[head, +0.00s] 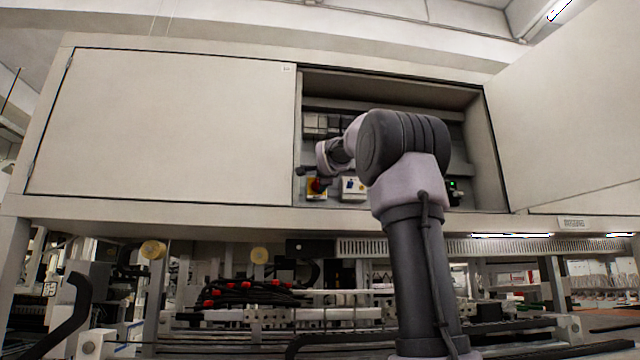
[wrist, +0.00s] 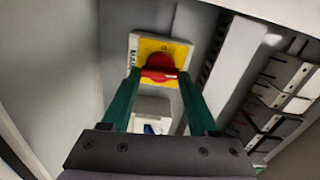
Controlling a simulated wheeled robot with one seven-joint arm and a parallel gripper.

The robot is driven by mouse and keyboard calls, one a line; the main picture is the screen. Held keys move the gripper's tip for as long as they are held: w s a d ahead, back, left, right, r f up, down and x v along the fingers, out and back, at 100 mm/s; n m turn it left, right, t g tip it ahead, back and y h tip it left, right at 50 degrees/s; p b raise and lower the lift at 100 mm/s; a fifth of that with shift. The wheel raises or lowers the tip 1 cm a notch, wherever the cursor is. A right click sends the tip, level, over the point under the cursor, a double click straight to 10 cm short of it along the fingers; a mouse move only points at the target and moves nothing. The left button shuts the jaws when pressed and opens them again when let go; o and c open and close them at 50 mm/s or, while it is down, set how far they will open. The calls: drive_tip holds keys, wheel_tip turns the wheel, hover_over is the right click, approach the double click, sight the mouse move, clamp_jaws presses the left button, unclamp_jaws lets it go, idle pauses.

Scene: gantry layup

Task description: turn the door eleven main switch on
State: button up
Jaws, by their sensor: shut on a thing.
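The main switch is a red rotary knob (wrist: 160,64) on a yellow plate (wrist: 179,52) with partly readable lettering on its pale edge. In the head view the yellow and red switch (head: 316,188) sits low at the left inside the open cabinet (head: 490,150). My gripper (wrist: 160,78) reaches into the cabinet, its two green fingers on either side of the knob and shut on it. In the head view my gripper (head: 308,171) is small and partly hidden by my arm. The knob's exact angle is hard to tell.
A closed door panel (head: 160,125) is left of the opening, and an open door (head: 570,110) stands at the right. A white box with a blue mark (head: 353,188) sits beside the switch. Grey modules (wrist: 285,90) line the cabinet. Machinery and cables (head: 240,292) lie below.

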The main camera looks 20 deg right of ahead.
drive_tip(key=shift+f+m, duration=0.1)
drive_tip(key=shift+m, duration=0.6)
drive_tip(key=o, duration=1.4)
drive_tip(key=v, duration=1)
drive_tip(key=shift+s, duration=0.4)
drive_tip(key=s+a+f+n+g+y, duration=0.2)
drive_tip(key=s+a+f+n, duration=0.3)
drive_tip(key=f, duration=0.9)
drive_tip(key=s+a+f+n+g+y, duration=0.2)
drive_tip(key=s+a+f+n+g, duration=0.2)
drive_tip(key=s+f, duration=0.8)
drive_tip(key=s+a+f+n+g+y, duration=0.3)
drive_tip(key=s+a+f+n, duration=0.3)
drive_tip(key=f, duration=1.1)
drive_tip(key=shift+s+a+f+n+g, duration=0.2)
drive_tip(key=shift+s+n+g, duration=0.1)
drive_tip(key=shift+s+n, duration=0.35)
drive_tip(key=shift+s+a+f+n+g, duration=0.15)
drive_tip(key=shift+s+n+g, duration=0.25)
drive_tip(key=shift+s, duration=0.4)
